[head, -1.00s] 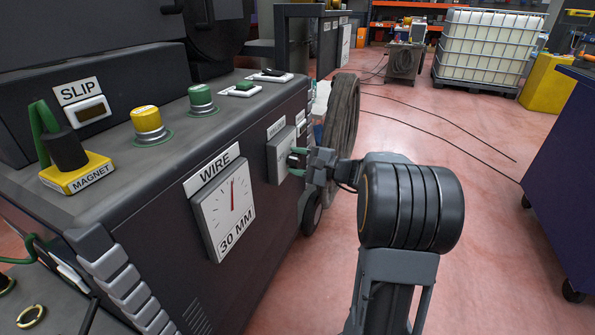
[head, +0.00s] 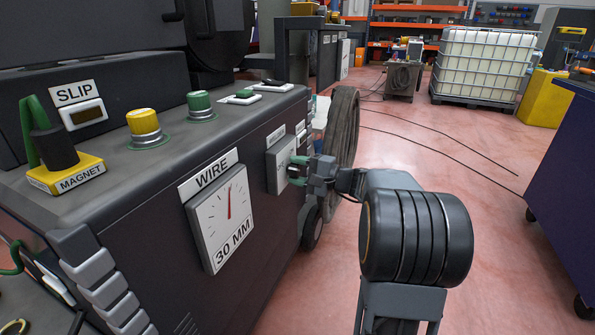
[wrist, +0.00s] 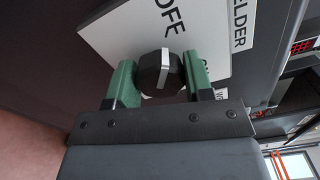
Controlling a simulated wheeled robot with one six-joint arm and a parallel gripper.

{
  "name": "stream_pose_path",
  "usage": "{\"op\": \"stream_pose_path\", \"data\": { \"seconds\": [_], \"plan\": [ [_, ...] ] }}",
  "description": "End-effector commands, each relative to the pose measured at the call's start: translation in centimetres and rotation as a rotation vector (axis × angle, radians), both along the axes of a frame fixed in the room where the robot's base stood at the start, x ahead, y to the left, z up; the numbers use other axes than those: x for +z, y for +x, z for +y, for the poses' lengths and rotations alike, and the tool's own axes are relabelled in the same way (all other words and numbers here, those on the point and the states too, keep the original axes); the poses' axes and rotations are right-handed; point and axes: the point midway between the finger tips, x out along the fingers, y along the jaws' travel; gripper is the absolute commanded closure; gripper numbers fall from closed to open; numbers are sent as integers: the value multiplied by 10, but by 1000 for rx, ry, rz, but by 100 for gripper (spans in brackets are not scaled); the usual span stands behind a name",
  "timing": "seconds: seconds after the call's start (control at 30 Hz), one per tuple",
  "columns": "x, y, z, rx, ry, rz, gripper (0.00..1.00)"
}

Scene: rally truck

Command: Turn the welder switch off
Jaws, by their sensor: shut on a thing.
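The welder switch is a pale plate (head: 278,163) on the dark machine's side. It also shows in the wrist view (wrist: 110,42), with the word OFF and a second, partly hidden word on it. A label reading WELDER (wrist: 243,25) is beside it. The switch's black knob (wrist: 149,72) has a white stripe, which points roughly toward OFF in the wrist view. My gripper (wrist: 159,76) has its green fingers on either side of the knob, shut on it. In the head view my gripper (head: 297,171) is at the plate, and the knob is hard to make out.
A WIRE dial (head: 222,217) is beside the switch, nearer the camera. Yellow (head: 143,121) and green (head: 199,103) knobs stand on the machine's top. A large wheel (head: 343,125) is just beyond my gripper. Open floor lies right; a purple cabinet (head: 565,180) stands farther right.

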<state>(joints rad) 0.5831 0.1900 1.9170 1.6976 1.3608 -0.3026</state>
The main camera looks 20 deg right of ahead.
Motion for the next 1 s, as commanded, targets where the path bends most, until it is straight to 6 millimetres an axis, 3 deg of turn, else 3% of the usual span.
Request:
{"op": "stream_pose_path", "data": {
  "seconds": [0.3,0.67,1.0],
  "plan": [
    [0,0,0,0,-1,-1,27],
    [2,-7,-8,-5,0,0,27],
    [4,-56,-54,-6,1,0,27]
  ]
}}
